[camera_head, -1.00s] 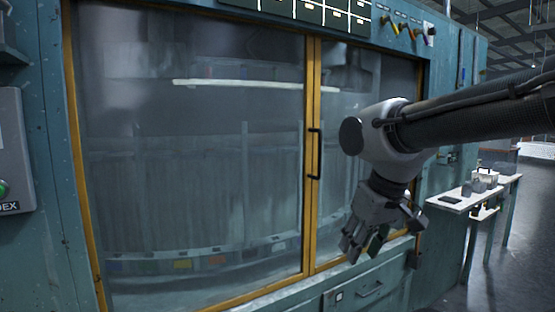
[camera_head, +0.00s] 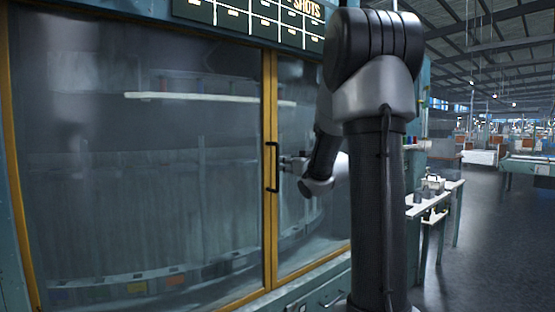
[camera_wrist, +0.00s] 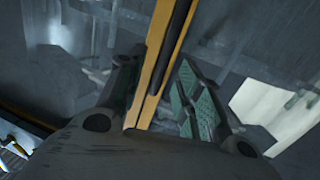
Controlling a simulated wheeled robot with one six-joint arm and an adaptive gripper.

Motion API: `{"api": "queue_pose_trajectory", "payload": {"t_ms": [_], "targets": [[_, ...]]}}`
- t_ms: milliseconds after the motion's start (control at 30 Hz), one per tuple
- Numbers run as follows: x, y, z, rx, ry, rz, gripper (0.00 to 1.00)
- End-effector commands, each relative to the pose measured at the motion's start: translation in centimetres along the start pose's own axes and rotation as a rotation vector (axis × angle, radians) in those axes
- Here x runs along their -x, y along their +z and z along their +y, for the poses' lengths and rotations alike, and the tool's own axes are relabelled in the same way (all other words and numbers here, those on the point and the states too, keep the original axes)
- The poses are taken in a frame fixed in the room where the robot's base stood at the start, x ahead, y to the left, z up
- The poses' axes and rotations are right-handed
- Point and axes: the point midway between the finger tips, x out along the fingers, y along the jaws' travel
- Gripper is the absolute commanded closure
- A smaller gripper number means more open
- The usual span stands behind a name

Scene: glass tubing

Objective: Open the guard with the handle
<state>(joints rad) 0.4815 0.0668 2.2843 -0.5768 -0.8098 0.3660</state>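The guard is a pair of large glazed panels in yellow frames (camera_head: 267,100), and they stand closed against each other. The black handle (camera_head: 272,168) is a vertical bar on the yellow frame at the meeting edge.
Behind the glass is a dim chamber with a pale light bar (camera_head: 190,97). A white side table (camera_head: 428,203) with small items stands to the right of the machine. The floor (camera_head: 480,250) at the right is open. My arm hides part of the right panel.

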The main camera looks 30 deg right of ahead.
Motion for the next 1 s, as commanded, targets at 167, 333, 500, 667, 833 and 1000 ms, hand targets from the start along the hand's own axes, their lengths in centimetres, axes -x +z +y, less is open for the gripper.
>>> {"api": "queue_pose_trajectory", "payload": {"t_ms": [167, 333, 500, 667, 833, 1000], "targets": [[-0.8, -1.4, -0.6, -0.030, -0.026, 0.058, 0.65], [-3.6, -1.5, -0.7, -0.032, -0.025, 0.055, 0.65], [-6.3, -1.7, -0.7, -0.031, -0.024, 0.055, 0.65], [-7.5, -1.7, -0.8, -0.030, -0.023, 0.055, 0.65], [-7.8, -1.8, -0.8, -0.030, -0.023, 0.055, 0.65], [-7.7, -1.8, -0.8, -0.030, -0.023, 0.054, 0.76]]}}
